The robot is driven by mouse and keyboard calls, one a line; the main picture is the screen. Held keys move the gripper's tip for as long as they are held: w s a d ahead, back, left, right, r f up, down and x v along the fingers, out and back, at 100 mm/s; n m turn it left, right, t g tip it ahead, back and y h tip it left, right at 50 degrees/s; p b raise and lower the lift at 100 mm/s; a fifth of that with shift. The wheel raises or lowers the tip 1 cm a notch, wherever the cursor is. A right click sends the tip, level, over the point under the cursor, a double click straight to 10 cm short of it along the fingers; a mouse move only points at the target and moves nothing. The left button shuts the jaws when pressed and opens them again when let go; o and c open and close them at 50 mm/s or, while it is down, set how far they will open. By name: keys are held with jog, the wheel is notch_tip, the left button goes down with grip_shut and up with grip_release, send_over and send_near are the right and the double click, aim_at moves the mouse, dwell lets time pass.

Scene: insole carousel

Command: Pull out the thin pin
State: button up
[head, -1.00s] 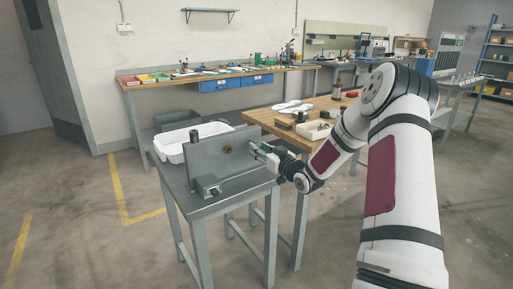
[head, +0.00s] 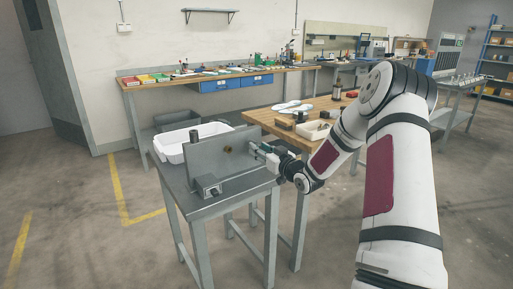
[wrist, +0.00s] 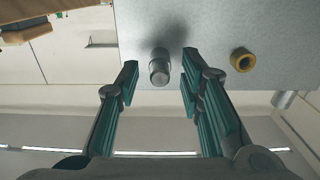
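A grey metal pin (wrist: 160,68) sticks out from the face of the upright grey plate (wrist: 215,25) in the wrist view. A brass ring with a dark hole (wrist: 243,60) sits in the plate to the pin's right. In the head view the plate (head: 205,158) stands on a small grey table, with the brass ring (head: 227,149) visible. My gripper (wrist: 160,70) is open, its teal-padded fingers on either side of the pin, with gaps to it visible. In the head view my gripper (head: 259,148) is at the plate's right end and the pin cannot be made out.
A white bin (head: 170,150) stands behind the plate on the small table (head: 225,203). A dark cylinder (head: 194,136) shows at the plate's upper edge, and a small grey block (head: 207,186) sits in front. A wooden bench (head: 262,117) with parts stands close behind my gripper.

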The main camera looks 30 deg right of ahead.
grip_shut()
jog(key=shift+s, duration=0.1)
jog(key=shift+s+d+p, duration=0.1)
jog(key=shift+s+p, duration=0.85)
jog(key=shift+s, duration=2)
jog(key=shift+r, duration=0.15)
notch_tip(320, 180, up, 7)
jog(key=p, duration=0.4)
